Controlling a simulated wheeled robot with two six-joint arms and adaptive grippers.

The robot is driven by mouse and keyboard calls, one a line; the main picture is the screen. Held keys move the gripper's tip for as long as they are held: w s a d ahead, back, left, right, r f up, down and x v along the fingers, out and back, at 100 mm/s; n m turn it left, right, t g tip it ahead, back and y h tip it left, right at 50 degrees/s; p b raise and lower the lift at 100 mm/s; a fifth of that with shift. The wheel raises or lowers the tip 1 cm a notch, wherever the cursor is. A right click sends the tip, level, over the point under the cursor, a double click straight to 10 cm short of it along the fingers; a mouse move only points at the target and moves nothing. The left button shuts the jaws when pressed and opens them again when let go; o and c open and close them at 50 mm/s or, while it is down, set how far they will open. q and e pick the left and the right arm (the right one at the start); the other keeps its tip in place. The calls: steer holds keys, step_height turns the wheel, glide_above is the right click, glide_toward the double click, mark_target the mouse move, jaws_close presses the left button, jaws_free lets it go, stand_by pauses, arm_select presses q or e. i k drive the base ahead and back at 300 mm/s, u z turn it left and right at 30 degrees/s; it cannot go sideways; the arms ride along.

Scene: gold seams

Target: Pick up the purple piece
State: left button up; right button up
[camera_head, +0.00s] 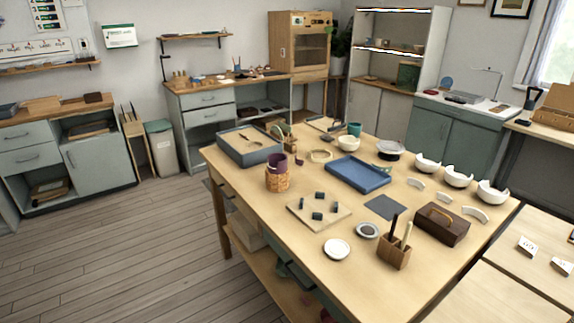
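A dark purple, cup-like piece (278,162) sits upright in the mouth of a round woven basket (277,182) on the left part of the wooden table. Its lower part is hidden by the basket. Neither of my grippers is in view.
The wooden table (308,238) also holds a blue tray (357,174), a grey-rimmed box (248,145), a board (318,214) with several dark blocks, white broken bowls (458,177), a brown caddy (442,225) and a tool holder (395,252). The floor (120,245) at left is clear.

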mark_target(298, 161)
steer(key=u, duration=1.15)
steer(key=i, duration=3.05)
steer(key=z, duration=2.8)
